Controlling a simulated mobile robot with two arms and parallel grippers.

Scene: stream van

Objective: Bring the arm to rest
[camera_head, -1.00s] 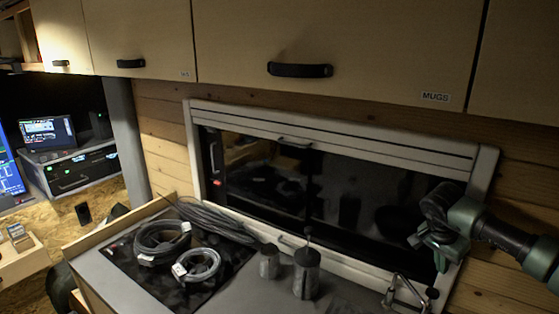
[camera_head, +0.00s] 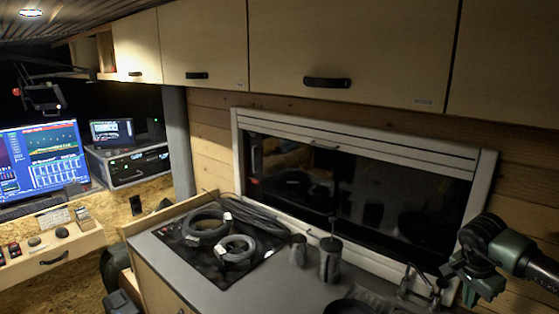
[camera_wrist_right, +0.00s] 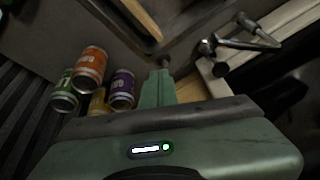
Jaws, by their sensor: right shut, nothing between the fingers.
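My right arm comes in from the right edge of the head view, in front of the wood wall by the window's lower right corner. Its green right gripper (camera_head: 486,284) hangs above the right end of the counter (camera_head: 205,290). The right wrist view shows its green fingers (camera_wrist_right: 158,88) closed together with nothing between them. My left gripper is not in view.
Several drink cans (camera_wrist_right: 91,64) stand close left of the fingers in the wrist view. Wall cupboards (camera_head: 340,45) hang above the window (camera_head: 350,190).

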